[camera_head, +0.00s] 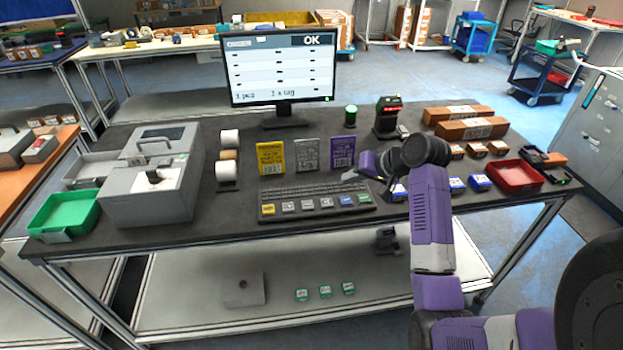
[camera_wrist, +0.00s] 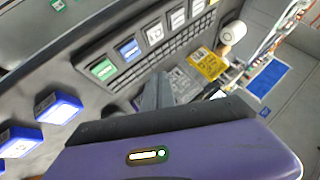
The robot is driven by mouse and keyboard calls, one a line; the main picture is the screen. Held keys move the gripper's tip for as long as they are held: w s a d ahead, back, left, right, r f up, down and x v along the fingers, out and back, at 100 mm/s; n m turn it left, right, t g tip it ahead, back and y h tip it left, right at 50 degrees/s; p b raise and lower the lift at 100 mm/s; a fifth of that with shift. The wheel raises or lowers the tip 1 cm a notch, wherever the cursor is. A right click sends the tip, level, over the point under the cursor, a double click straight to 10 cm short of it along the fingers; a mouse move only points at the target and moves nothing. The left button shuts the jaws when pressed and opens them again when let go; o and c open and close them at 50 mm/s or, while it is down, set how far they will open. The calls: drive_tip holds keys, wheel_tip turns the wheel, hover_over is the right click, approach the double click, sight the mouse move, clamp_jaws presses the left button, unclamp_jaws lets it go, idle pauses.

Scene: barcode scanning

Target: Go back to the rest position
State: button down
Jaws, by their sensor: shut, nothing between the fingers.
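My gripper (camera_head: 362,176) hangs over the right end of the keyboard, in front of the purple card. It is shut with nothing in it. In the wrist view, its grey fingers (camera_wrist: 152,92) show past the purple hand, pointing toward the keyboard (camera_wrist: 157,45). The keyboard (camera_head: 300,193) lies at the middle of the dark table (camera_head: 240,238), with several coloured keys along its front. My purple arm reaches in from the lower right and partly hides the things behind it.
A monitor (camera_head: 281,62) reading OK stands at the back. Blue-and-white boxes (camera_head: 479,182) and a red tray (camera_head: 514,175) sit to the right. Grey machines (camera_head: 153,190) and a green tray (camera_head: 63,214) stand at the left. The table's front strip is clear.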

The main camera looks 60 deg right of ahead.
drive_tip(key=shift+w+d+r, duration=0.1)
drive_tip(key=shift+d+r, duration=0.15)
drive_tip(key=shift+d, duration=0.05)
drive_tip(key=d+r+t+h, duration=0.1)
drive_tip(key=d+r+h, duration=0.3)
drive_tip(key=d+r, duration=0.1)
drive_tip(key=s+a+f+n+t+h, duration=0.1)
drive_tip(key=s+a+n+t+h, duration=0.15)
drive_tip(key=a, duration=1.15)
drive_tip(key=s+a+f+n+t+h, duration=0.1)
drive_tip(key=s+a+t, duration=0.2)
drive_tip(key=a, duration=1.1)
drive_tip(key=s+a+f+n+y, duration=0.1)
drive_tip(key=s+a+n+y, duration=0.7)
drive_tip(key=s+a, duration=0.8)
drive_tip(key=a+y, duration=0.1)
drive_tip(key=a, duration=0.3)
drive_tip(key=shift+s+f+g+y+b, duration=0.2)
drive_tip(key=shift+f+g+y+b, duration=0.1)
drive_tip(key=shift+g+y, duration=0.05)
